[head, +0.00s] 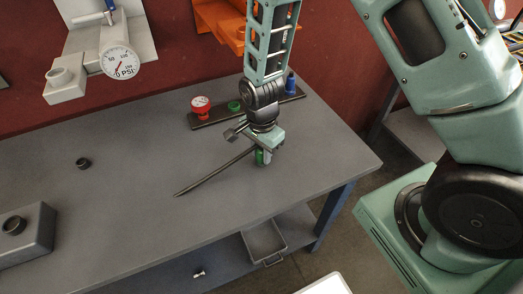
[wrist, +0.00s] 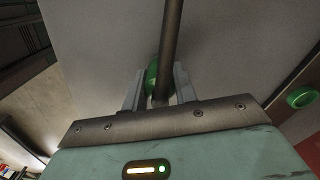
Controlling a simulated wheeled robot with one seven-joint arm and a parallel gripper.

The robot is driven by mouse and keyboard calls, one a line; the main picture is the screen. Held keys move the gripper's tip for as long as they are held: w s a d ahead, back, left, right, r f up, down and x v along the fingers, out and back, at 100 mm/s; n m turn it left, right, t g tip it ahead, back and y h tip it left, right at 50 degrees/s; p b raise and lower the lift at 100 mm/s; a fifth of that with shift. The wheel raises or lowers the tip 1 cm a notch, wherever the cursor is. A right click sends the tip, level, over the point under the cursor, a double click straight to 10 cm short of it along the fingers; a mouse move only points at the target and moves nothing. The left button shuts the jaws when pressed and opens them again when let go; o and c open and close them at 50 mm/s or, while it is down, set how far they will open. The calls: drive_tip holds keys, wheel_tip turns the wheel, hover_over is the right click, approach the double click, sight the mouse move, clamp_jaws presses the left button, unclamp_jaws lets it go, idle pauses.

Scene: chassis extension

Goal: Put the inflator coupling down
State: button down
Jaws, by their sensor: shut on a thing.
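My gripper (head: 263,154) is above the right part of the grey table, with its fingers pointing down. In the wrist view my gripper (wrist: 158,88) is shut, with a finger on each side of a piece with a green part. I take this piece as the inflator coupling (head: 259,157); its green part also shows in the wrist view (wrist: 151,77). A long dark rod or hose (head: 215,174) runs from it down and to the left in the head view. The fingers hide part of the coupling. I cannot tell whether it touches the table.
Behind my gripper, a dark strip (head: 218,118) holds a red gauge (head: 201,106), a green ring (head: 234,106) and a blue piece (head: 291,83). A small dark ring (head: 83,163) and a grey block (head: 28,235) are at left. The middle of the table (head: 130,200) is clear.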

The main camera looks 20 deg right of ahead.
sight(261, 149)
drive_tip(key=c, duration=1.1)
unclamp_jaws()
drive_tip(key=shift+r+p, duration=0.4)
drive_tip(key=shift+r, duration=0.05)
wheel_tip(261, 149, up, 10)
drive_tip(key=shift+r+b, duration=0.25)
drive_tip(key=shift+b, duration=0.75)
drive_tip(key=s+a+r+n, duration=0.3)
drive_tip(key=s+r+n, duration=0.1)
drive_tip(key=s+n, duration=0.6)
drive_tip(key=s+a+r+n, duration=0.3)
drive_tip(key=s+r+n, duration=0.2)
drive_tip(key=s+n, duration=0.5)
drive_tip(key=shift+a+r+n+y, duration=0.15)
drive_tip(key=shift+r+n+y, duration=0.15)
drive_tip(key=shift+n, duration=0.4)
